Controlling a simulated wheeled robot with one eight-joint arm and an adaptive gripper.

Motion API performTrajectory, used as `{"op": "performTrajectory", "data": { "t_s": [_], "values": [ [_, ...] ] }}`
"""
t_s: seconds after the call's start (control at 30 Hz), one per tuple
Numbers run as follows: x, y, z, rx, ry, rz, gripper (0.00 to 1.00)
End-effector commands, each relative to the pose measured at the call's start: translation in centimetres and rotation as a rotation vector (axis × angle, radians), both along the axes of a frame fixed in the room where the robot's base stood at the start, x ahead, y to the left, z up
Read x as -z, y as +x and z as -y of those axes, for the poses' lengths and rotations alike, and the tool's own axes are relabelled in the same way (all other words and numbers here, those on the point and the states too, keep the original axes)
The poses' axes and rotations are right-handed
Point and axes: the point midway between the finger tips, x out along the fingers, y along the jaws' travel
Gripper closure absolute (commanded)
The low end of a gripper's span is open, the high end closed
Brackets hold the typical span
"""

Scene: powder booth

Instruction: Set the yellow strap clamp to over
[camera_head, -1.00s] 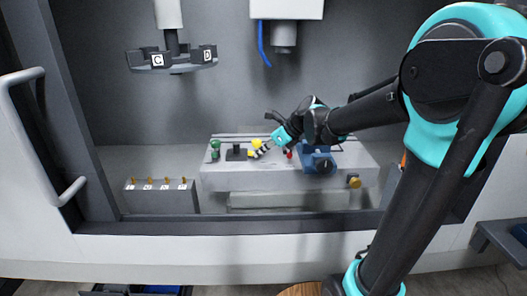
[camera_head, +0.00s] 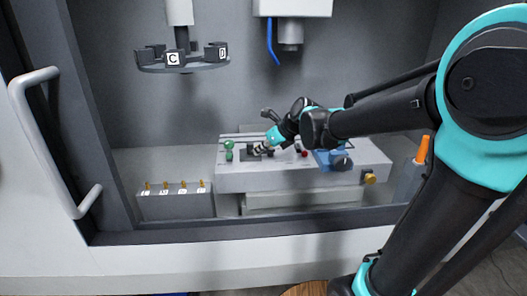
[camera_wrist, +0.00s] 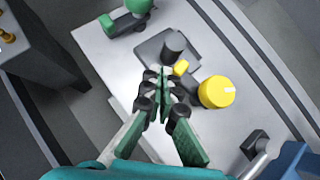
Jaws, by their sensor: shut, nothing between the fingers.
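The yellow strap clamp shows in the wrist view as a round yellow knob (camera_wrist: 217,92) with a white mark on top. A small yellow piece (camera_wrist: 181,67) lies beside a dark block with an upright dark post (camera_wrist: 173,46). My gripper (camera_wrist: 161,78) is shut and empty, its tips close to the small yellow piece and left of the knob. I cannot tell if the tips touch it. In the head view my gripper (camera_head: 256,150) is low over the grey table (camera_head: 290,180) and hides the yellow clamp.
A green clamp (camera_head: 229,148) stands at the table's left and a red knob (camera_head: 304,154) right of my gripper. A blue vise-like block (camera_head: 331,160) is farther right. A rack with small brass pegs (camera_head: 175,205) stands front left. A lettered carousel (camera_head: 183,63) hangs above.

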Motion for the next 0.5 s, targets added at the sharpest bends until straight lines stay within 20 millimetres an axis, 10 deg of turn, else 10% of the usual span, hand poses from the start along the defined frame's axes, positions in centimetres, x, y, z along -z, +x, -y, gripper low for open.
{"op": "performTrajectory", "data": {
  "t_s": [0.5],
  "values": [
    [0.0,0.77,-0.9,0.0,0.0,0.0,1.0]
  ]
}}
